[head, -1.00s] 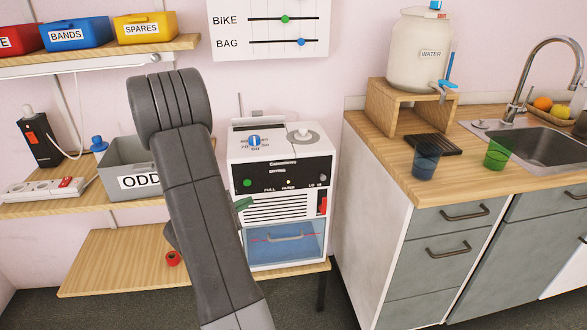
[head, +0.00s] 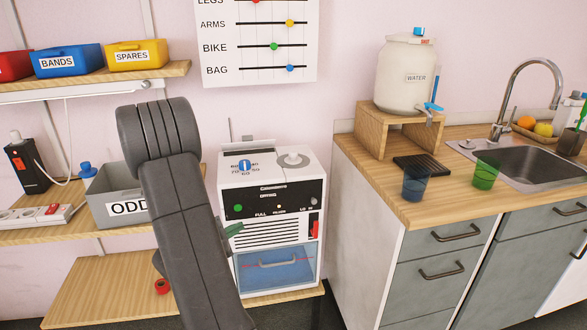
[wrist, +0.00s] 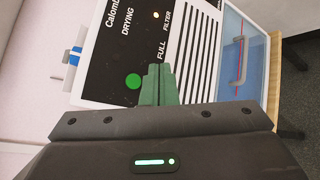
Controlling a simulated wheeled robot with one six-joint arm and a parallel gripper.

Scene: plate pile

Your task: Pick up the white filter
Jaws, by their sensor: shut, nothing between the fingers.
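I cannot make out a separate white filter in either view. A white drying machine (head: 228,175) stands on the wooden shelf, with a black panel bearing a FILTER label and a small lit light (wrist: 156,15). Below the panel is a slatted white grille (head: 270,233), and below that a blue clear-fronted drawer (head: 272,270) with a grey handle. My gripper (head: 236,229) has green fingers at the grille's left side. In the wrist view the fingers (wrist: 158,72) are together and empty, in front of the machine near the green button (wrist: 133,81). I cannot tell whether they touch it.
A grey ODD bin (head: 103,207) and a power strip (head: 40,215) are on the left shelf. A red roll (head: 162,287) lies on the lower shelf. The grey-drawer counter (head: 350,150) stands to the right, with a blue cup (head: 415,184) and a green cup (head: 486,175).

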